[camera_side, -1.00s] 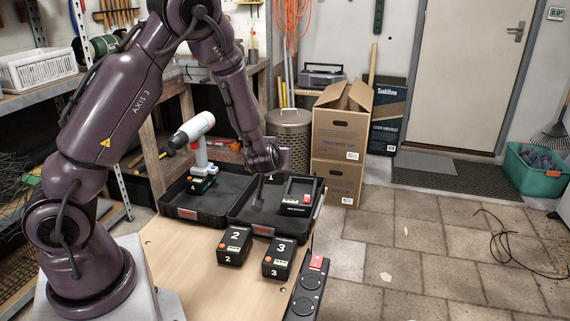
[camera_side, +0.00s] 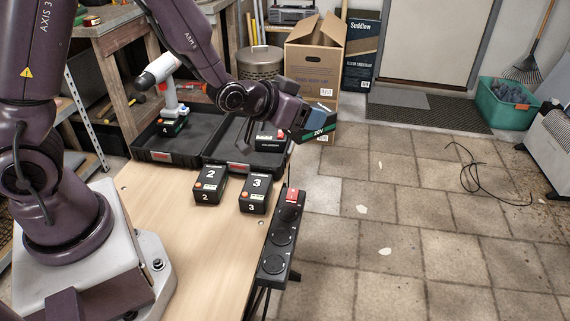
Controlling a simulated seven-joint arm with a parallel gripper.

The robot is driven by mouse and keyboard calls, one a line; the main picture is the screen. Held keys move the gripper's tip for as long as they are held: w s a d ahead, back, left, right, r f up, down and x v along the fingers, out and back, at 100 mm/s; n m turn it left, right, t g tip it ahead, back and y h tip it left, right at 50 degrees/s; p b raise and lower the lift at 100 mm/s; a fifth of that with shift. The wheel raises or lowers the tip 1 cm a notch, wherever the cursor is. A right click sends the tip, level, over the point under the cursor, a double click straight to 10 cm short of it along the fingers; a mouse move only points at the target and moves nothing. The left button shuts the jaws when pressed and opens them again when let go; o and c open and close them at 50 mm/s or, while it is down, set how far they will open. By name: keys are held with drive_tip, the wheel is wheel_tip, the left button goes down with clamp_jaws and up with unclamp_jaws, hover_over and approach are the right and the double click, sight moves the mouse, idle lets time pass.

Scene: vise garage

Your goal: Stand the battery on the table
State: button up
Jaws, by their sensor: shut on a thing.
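A dark battery (camera_side: 317,130) with a green stripe and "20V" on its side is held by my gripper (camera_side: 299,113). My gripper is shut on it, with the fingers pointing right and the battery tilted. The battery is in the air, to the right of the open case and near the right side of the table (camera_side: 165,222) in the picture. Its exact height, and whether it is over the table or past its edge, I cannot tell. The grip itself is partly hidden by the dark wrist and fingers.
Batteries marked 2 (camera_side: 209,184) and 3 (camera_side: 256,192) stand on the table. Behind them lies the open black case (camera_side: 185,158) with a drill (camera_side: 162,78) and a charger (camera_side: 270,142). The table's middle is clear.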

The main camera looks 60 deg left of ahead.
drive_tip(key=s+a+f+n+g+y, duration=0.1)
drive_tip(key=s+a+n+g+y, duration=0.1)
drive_tip(key=a+n+y, duration=0.3)
drive_tip(key=s+a+f+n+g+y, duration=0.2)
drive_tip(key=a+n+y, duration=0.3)
drive_tip(key=a, duration=0.8)
drive_tip(key=shift+a+f+n+g, duration=0.2)
drive_tip(key=shift+a+n+g, duration=0.15)
drive_tip(key=shift+n+g, duration=0.25)
